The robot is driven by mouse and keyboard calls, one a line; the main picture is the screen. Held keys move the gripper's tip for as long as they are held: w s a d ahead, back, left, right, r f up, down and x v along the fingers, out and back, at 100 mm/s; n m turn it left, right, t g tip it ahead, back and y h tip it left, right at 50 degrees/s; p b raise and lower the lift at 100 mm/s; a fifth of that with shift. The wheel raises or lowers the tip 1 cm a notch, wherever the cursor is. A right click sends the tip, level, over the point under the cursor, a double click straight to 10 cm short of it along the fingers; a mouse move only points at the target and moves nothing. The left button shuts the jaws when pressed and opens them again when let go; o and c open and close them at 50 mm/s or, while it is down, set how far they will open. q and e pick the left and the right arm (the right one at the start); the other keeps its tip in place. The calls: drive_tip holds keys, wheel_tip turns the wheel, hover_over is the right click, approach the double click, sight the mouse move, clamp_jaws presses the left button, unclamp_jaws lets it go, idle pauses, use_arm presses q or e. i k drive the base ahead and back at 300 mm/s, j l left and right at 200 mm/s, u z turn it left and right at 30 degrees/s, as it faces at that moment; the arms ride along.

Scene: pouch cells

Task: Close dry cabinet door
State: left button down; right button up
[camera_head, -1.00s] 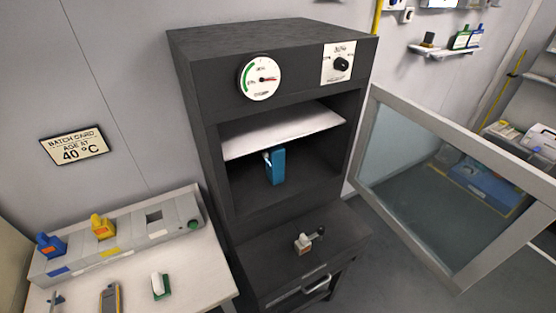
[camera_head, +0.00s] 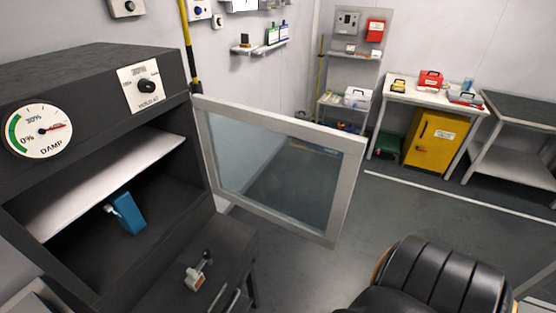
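The dry cabinet (camera_head: 95,75) is dark grey and stands at the left, with a round damp gauge (camera_head: 38,131) and a knob panel (camera_head: 146,86) on its top front. Its door (camera_head: 278,114), a light grey frame around a glass pane, is hinged at the cabinet's right side and stands wide open. Inside, a white shelf (camera_head: 105,185) sits above a blue pouch-like item (camera_head: 126,214). Neither gripper shows in the head view.
A white table (camera_head: 437,94) with red and yellow items, a yellow cabinet (camera_head: 433,141) and a dark bench (camera_head: 520,108) stand at the back right. The floor between is clear.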

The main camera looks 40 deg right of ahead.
sight(353, 146)
drive_tip(key=l, duration=0.85)
drive_tip(key=i+l, duration=0.15)
drive_tip(key=l, duration=1.5)
drive_tip(key=i+l, duration=0.15)
drive_tip(key=l, duration=0.65)
drive_tip(key=u, duration=1.25)
